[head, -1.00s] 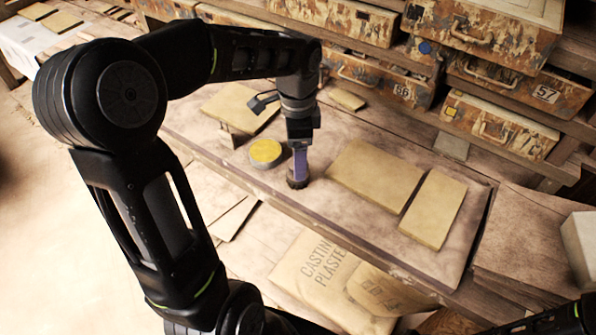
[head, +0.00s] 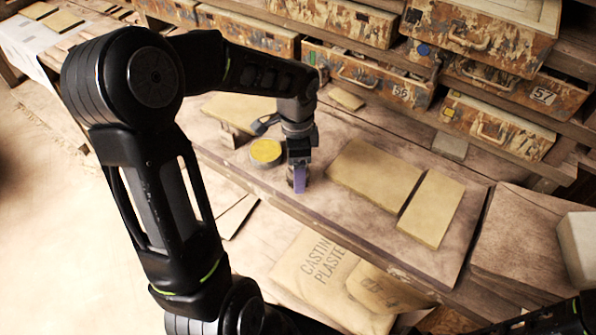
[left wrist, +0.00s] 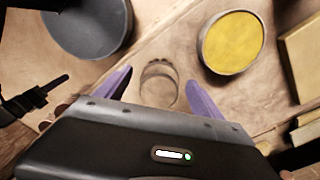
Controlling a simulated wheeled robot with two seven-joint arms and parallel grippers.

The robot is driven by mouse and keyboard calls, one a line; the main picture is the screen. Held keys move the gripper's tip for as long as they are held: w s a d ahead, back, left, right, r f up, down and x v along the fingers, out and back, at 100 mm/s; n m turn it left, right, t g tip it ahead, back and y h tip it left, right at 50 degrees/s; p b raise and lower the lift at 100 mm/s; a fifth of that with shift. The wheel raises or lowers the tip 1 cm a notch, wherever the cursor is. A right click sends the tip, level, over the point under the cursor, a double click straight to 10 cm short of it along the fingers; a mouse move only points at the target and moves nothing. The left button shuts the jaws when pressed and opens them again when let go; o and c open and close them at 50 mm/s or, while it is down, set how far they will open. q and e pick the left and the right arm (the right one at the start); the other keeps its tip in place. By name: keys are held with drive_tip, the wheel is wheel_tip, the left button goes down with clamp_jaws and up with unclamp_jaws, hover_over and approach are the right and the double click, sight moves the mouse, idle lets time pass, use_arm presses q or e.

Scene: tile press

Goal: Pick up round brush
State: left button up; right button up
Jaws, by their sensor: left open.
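The round brush (left wrist: 159,84) shows in the left wrist view as a small round shape with a tan top and a darker rim. It stands on the bench board between the two purple fingers of my left gripper (left wrist: 151,88). The gripper is open, with a gap visible on each side of the brush. In the head view my left gripper (head: 298,182) points straight down at the board, and its fingers hide the brush.
A round tin with a yellow top (head: 265,151) stands close to the left gripper. Flat tan tiles lie to the right (head: 374,174) (head: 432,208) and a raised one behind left (head: 238,108). Drawers (head: 370,75) line the back. Plaster bags (head: 315,265) lie below the bench.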

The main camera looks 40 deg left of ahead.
use_arm(q)
drive_tip(key=shift+c, duration=0.5)
drive_tip(key=c, duration=1.4)
